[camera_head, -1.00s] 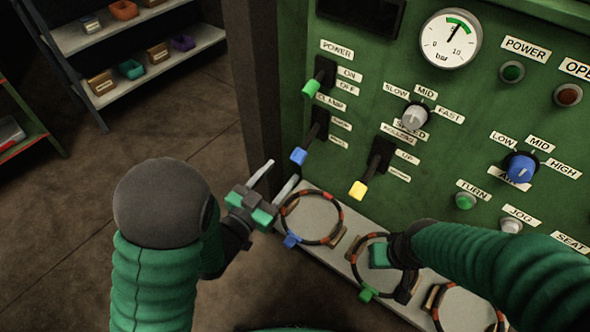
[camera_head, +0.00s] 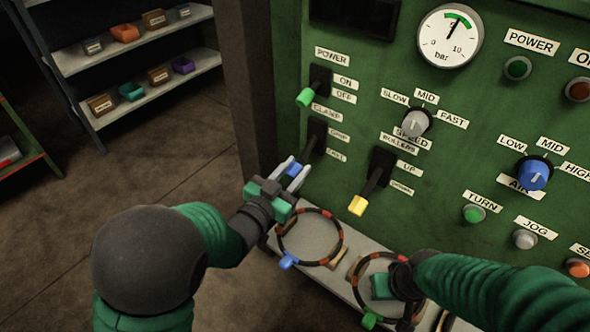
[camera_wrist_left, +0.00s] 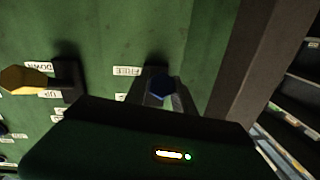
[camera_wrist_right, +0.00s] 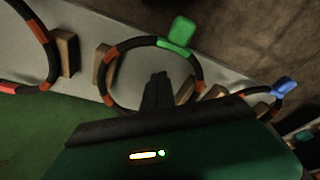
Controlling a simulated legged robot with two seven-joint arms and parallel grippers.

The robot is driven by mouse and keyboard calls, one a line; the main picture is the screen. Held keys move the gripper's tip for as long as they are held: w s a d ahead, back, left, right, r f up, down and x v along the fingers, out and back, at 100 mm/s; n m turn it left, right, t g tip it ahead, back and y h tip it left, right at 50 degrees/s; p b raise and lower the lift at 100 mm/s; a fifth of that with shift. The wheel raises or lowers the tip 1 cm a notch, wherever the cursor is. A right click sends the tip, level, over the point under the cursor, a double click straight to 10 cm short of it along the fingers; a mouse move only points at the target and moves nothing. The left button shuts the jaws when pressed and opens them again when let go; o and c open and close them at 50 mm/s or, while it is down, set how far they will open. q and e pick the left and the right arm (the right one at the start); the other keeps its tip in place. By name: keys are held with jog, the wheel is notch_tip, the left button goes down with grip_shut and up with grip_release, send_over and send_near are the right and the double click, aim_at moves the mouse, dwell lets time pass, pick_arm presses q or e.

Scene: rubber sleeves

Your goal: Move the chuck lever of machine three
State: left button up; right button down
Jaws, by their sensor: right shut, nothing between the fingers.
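The green machine panel carries a lever with a blue knob (camera_head: 293,170) under a label that reads CLAMP. I see no label reading chuck. My left gripper (camera_head: 292,173) is open, with its two pale fingers on either side of the blue knob. In the left wrist view the knob (camera_wrist_left: 160,88) shows between the fingers, near a FREE label; whether they touch it I cannot tell. My right gripper (camera_wrist_right: 158,88) is shut and empty, over a banded ring (camera_wrist_right: 118,92) on the ledge. In the head view its fingers are mostly hidden.
A lever with a green knob (camera_head: 306,97) is above, and one with a yellow knob (camera_head: 357,206) is to the right. Shelves with small bins (camera_head: 132,91) stand at the left.

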pick_arm(q)
grip_shut()
jog(key=shift+f, duration=0.15)
dwell(0.9)
